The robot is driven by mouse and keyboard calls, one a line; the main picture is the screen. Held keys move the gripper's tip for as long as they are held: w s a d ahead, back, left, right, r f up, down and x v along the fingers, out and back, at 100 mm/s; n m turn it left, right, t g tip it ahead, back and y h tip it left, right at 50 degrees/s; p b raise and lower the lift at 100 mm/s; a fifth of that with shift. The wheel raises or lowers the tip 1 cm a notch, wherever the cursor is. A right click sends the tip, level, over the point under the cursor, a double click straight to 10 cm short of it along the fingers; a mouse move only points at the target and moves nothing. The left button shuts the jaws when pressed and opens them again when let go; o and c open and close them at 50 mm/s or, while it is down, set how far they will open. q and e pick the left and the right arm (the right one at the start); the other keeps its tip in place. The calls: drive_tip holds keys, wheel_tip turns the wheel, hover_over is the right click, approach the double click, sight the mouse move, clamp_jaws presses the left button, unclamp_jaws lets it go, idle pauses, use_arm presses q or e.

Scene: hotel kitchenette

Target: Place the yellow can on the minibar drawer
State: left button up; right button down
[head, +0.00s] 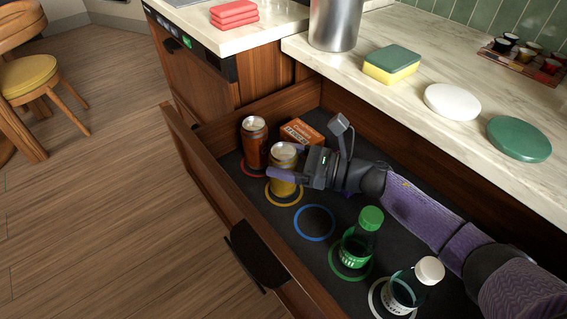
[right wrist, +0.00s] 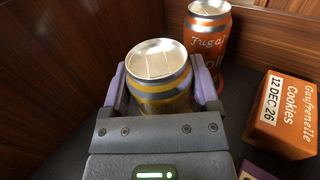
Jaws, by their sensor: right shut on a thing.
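The yellow can (head: 283,172) stands upright inside the open drawer (head: 215,190), at the yellow ring (head: 284,200) on its dark floor. My right gripper (head: 284,163) reaches in from the right, its purple fingers on either side of the can. In the right wrist view the gripper (right wrist: 165,90) is shut on the yellow can (right wrist: 160,75), whose silver lid faces up. Whether the can's base touches the floor is hard to tell. My left gripper is not in view.
A red-orange can (head: 254,143) stands just behind, and an orange cookie box (head: 302,133) lies beside it. An empty blue ring (head: 315,222), a green-capped bottle (head: 362,238) and a white-capped bottle (head: 412,283) are nearer. The counter (head: 400,70) borders the drawer.

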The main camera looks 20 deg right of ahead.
drive_tip(key=shift+c, duration=0.7)
unclamp_jaws()
drive_tip(key=shift+o, duration=0.7)
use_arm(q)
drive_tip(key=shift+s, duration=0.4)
use_arm(e)
drive_tip(key=shift+r, duration=0.2)
drive_tip(key=p+v, duration=0.1)
drive_tip(key=v, duration=1.1)
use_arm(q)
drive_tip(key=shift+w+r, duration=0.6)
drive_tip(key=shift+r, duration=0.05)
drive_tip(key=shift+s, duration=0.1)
